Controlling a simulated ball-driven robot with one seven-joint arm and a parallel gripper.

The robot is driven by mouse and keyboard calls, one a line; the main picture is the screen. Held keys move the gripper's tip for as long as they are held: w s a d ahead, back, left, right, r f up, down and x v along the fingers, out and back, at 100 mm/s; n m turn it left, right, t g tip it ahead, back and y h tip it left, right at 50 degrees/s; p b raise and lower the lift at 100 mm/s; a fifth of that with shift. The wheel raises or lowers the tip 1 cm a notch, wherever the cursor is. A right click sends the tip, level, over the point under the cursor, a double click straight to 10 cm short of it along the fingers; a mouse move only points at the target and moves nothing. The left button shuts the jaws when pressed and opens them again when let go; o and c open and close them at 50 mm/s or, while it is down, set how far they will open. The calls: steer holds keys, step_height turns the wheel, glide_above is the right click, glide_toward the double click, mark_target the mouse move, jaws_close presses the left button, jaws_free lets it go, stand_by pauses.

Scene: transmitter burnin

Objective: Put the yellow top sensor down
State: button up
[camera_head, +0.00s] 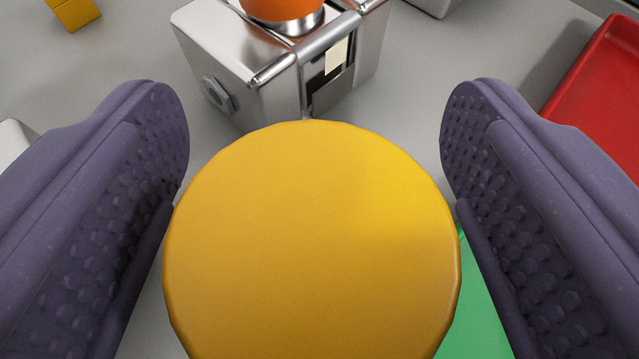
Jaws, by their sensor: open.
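The yellow top sensor (311,245) is a large yellow disc seen from above, filling the lower middle of the view. My gripper (315,150) has its two purple, studded fingers spread wide, one on each side of the disc. The left finger comes close to the disc's left edge and the right finger close to its right edge; I cannot tell whether either touches. What lies under the disc is hidden by it.
A shiny metal housing (235,55) with an orange top (283,8) stands just beyond the disc. A red tray (605,85) is at the right. A green surface (475,310) shows at lower right. A small yellow block (72,12) lies far left. Grey surface between is clear.

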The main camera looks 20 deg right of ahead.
steer(key=shift+w+r, duration=0.1)
jaws_close()
steer(key=shift+r, duration=0.1)
